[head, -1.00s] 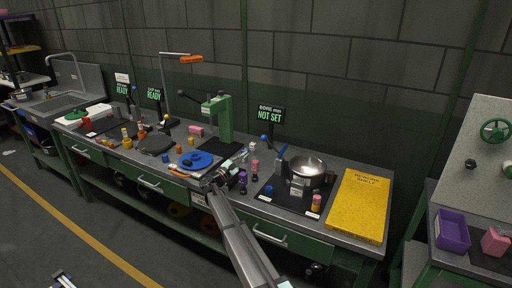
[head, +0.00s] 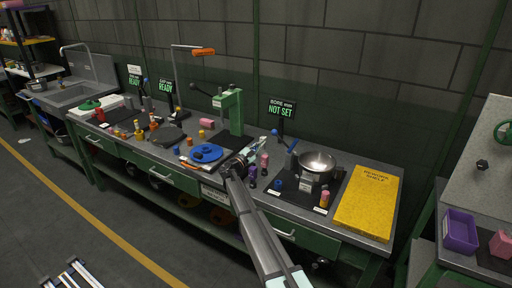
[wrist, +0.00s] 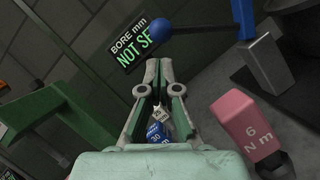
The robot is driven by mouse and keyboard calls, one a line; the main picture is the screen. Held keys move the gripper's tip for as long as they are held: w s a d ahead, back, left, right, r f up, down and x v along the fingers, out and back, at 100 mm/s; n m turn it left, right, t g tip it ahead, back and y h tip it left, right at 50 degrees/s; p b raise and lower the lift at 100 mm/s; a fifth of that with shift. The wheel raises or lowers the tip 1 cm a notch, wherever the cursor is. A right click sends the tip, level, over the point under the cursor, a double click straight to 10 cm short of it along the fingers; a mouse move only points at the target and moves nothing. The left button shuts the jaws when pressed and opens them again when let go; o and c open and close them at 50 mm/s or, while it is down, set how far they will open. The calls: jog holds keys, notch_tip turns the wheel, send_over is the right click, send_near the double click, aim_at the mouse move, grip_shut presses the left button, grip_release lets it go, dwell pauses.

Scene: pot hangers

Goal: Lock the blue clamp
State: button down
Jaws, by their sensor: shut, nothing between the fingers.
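The blue clamp (head: 293,146) stands on the dark plate beside the metal bowl (head: 318,162). It has a blue upright part and a thin lever ending in a blue ball (head: 275,132). In the wrist view, the ball (wrist: 162,29) shows just above my fingertips, with the lever running right to the blue part (wrist: 243,16) above a grey block. My gripper (head: 260,145) is shut and empty, left of the clamp. In the wrist view, its fingertips (wrist: 158,66) meet below the ball; I see no clear contact.
The "BORE mm NOT SET" sign (head: 281,108) stands behind the clamp. A pink block (wrist: 246,118), marked "6 N m", is right of my fingers. A green press (head: 232,112) stands to the left. A yellow shelf board (head: 367,203) lies right of the bowl.

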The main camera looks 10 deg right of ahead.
jog(key=shift+p+x, duration=0.65)
jog(key=shift+x, duration=1.55)
jog(key=shift+m+b, duration=0.3)
jog(key=shift+b, duration=0.15)
jog(key=shift+s+d+r+m+b, duration=0.1)
jog(key=shift+d+r+m+b, duration=0.05)
jog(key=shift+r+m+b, duration=0.2)
